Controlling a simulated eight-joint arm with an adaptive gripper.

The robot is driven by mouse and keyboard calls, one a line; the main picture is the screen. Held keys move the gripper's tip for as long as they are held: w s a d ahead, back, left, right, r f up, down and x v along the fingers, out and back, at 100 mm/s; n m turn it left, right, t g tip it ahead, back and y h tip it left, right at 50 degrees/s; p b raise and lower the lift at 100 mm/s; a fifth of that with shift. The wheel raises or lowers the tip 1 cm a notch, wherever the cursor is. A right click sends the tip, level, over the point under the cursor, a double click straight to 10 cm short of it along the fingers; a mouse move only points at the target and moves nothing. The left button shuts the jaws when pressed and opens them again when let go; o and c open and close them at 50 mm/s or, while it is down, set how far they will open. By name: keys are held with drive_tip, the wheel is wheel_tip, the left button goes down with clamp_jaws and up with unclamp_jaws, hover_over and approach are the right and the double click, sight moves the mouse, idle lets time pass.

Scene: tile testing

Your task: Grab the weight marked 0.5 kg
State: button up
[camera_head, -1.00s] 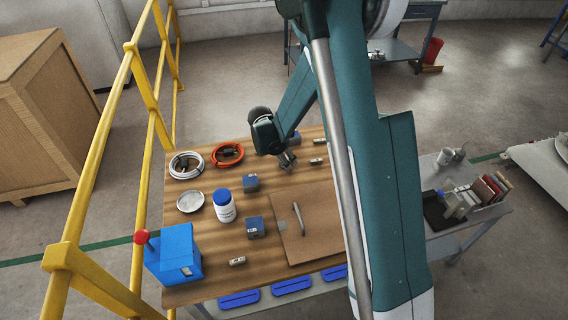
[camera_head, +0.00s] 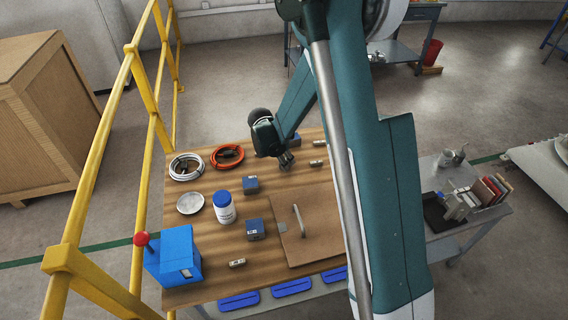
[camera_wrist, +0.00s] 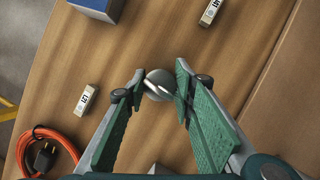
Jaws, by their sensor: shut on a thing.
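My gripper (camera_wrist: 157,88) is shut on a small round grey metal weight (camera_wrist: 158,78), which sits between the fingertips in the wrist view. No mark on this weight can be read. In the head view my gripper (camera_head: 286,161) is low over the back part of the wooden table (camera_head: 210,285), and the held weight is too small to make out. I cannot tell whether the weight touches the table.
Small labelled metal blocks (camera_wrist: 86,99) (camera_wrist: 210,12) lie near the gripper.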

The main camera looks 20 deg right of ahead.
drive_tip(key=shift+r, duration=0.1)
drive_tip(key=shift+r+p, duration=1.3)
drive_tip(key=shift+r, duration=3.65)
